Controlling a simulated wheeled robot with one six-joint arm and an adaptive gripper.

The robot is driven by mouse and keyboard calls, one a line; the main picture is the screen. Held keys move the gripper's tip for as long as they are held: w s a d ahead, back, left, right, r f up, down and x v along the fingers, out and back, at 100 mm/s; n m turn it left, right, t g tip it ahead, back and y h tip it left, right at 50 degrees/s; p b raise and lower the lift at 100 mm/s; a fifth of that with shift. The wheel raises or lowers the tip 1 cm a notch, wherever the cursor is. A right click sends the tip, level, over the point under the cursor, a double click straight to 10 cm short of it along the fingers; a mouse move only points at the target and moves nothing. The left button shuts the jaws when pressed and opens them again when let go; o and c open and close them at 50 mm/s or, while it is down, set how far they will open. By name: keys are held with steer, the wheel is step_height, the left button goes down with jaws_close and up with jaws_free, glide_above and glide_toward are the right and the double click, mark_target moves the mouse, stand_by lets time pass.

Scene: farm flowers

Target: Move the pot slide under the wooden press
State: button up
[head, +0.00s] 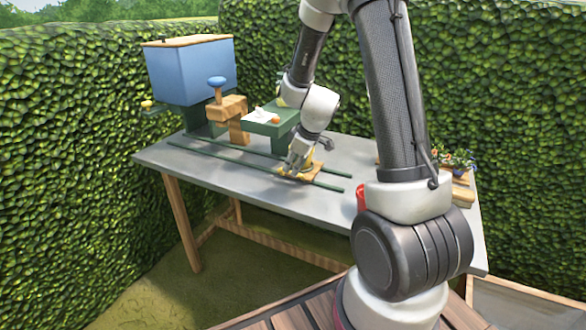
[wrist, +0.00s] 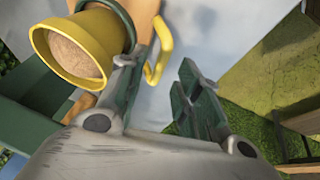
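The pot slide (head: 309,178) is a wooden board on two green rails towards their right end. In the wrist view its wood (wrist: 143,18) shows at the top, with a yellow pot (wrist: 66,47) of brown soil on it. A yellow hooked handle (wrist: 162,42) stands out beside the pot. My gripper (head: 292,166) is over the slide; in the wrist view my gripper (wrist: 157,66) is open, the handle between its fingertips, nearer the left one. Whether it touches is unclear. The wooden press (head: 230,112), with a blue knob (head: 217,82), stands at the rails' left end.
A blue box (head: 190,72) stands behind the press. A green stand (head: 262,122) with a white sheet and an orange item is behind the rails. Potted flowers (head: 452,160) are at the right. The grey table (head: 225,178) is clear in front of the rails.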

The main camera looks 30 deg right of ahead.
steer(key=shift+x, duration=1.15)
steer(key=shift+c, duration=0.4)
jaws_close()
